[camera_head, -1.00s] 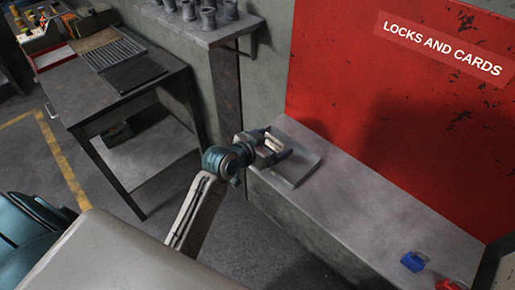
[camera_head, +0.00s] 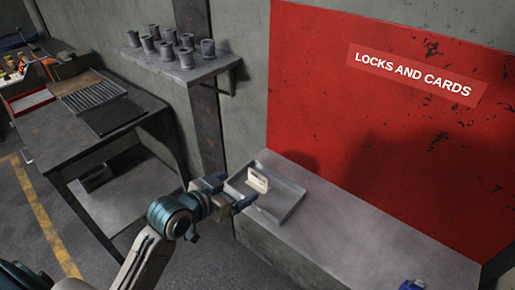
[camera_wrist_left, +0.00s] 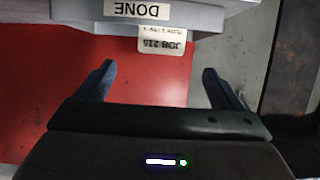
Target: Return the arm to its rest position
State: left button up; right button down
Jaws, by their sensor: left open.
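My left gripper (camera_head: 235,194) is open and empty just left of a shallow grey tray (camera_head: 287,203) on the bench. A pale tag or card (camera_head: 258,180) rests in the tray, apart from the fingers. In the left wrist view the open fingers (camera_wrist_left: 158,72) have nothing between them. Beyond them the card (camera_wrist_left: 162,38) shows upside-down print reading "JOB 215", beside the tray wall (camera_wrist_left: 215,18) with a "DONE" label (camera_wrist_left: 137,9).
The grey bench (camera_head: 370,235) runs under a red "LOCKS AND CARDS" board (camera_head: 330,80). A shelf with several grey cups (camera_head: 185,68) and a dark worktable (camera_head: 50,135) stand left. Open floor lies between table and bench.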

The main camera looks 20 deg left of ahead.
pick_arm(q)
jog(key=s+a+f+n+g+y, duration=0.25)
jog(key=s+f+g, duration=0.25)
jog(key=s+f, duration=0.45)
jog(key=s+a+f+n+g+y, duration=0.15)
jog(key=s+f+g+y, duration=0.35)
jog(key=s, duration=0.8)
jog(key=a+f+h+b, duration=0.1)
jog(key=a+f+h, duration=0.15)
jog(key=f, duration=2.95)
jog(key=s+a+f+g+b, duration=0.1)
jog(key=s+a+f, duration=0.1)
jog(key=s+f, duration=1.5)
notch_tip(320, 180, down, 3)
jog(key=shift+s+f+g, duration=0.1)
jog(key=shift+s+g, duration=0.2)
jog(key=shift+s, duration=0.1)
